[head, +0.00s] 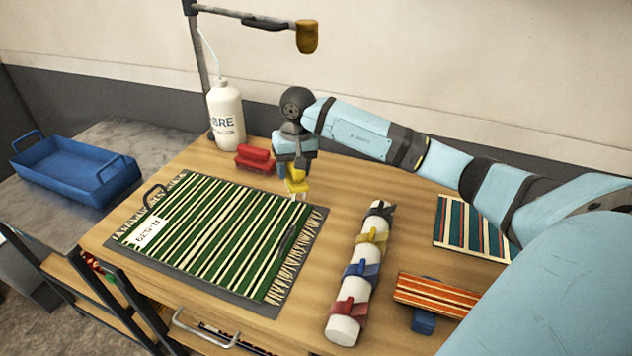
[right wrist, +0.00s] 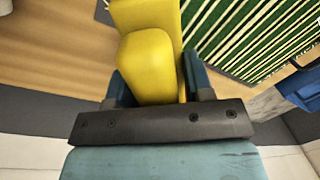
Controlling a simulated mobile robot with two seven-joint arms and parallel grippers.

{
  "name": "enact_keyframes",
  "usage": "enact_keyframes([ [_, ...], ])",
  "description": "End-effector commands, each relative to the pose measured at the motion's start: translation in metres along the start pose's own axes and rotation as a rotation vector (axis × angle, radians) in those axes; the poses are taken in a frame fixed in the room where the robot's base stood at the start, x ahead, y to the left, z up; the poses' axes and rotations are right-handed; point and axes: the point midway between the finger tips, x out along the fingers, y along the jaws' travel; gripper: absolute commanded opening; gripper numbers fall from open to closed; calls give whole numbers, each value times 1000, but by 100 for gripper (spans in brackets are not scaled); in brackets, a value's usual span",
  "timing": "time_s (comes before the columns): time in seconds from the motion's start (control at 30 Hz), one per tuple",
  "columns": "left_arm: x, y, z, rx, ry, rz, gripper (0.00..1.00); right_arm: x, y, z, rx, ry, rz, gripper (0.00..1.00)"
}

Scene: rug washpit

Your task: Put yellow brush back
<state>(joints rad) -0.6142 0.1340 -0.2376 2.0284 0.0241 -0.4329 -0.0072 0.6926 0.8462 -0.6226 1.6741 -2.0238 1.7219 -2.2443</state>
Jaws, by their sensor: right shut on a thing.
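The yellow brush (head: 297,184) is in my right gripper (head: 294,170), just above the far right corner of the green striped rug (head: 215,235). In the right wrist view the yellow brush (right wrist: 150,60) sits between the two dark blue fingers, which are shut on it. Whether the brush touches the rug or table cannot be told. A red brush-like block (head: 255,158) lies on the table to the left of the gripper, by the white bottle. My left gripper is not in view.
A white bottle (head: 226,115) and a lamp post (head: 198,60) stand at the back. A white roll with coloured clips (head: 360,275) lies right of the rug. Small striped samples (head: 470,228) lie further right. A blue tray (head: 75,170) is at far left.

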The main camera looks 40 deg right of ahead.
Motion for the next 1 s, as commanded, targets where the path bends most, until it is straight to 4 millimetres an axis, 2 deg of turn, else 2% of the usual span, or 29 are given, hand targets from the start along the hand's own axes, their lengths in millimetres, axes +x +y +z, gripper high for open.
enact_keyframes([
  [0.03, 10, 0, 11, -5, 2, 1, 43, 8, 22, -22, 63, 8, 19, 22],
  [0.1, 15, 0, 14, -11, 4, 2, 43, 6, 49, -45, 138, 14, 45, 22],
  [0.2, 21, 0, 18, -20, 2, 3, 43, 2, 80, -68, 224, 18, 76, 22],
  [0.33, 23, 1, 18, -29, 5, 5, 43, -2, 105, -82, 291, 18, 101, 22],
  [0.43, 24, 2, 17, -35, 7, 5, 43, 4, 113, -86, 311, 16, 108, 22],
  [0.7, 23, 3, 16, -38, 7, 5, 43, 49, 119, -86, 314, 16, 109, 22],
  [0.87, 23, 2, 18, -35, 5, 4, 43, 60, 120, -87, 312, 18, 109, 22],
  [1.0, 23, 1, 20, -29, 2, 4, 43, 79, 122, -86, 313, 15, 109, 22],
])
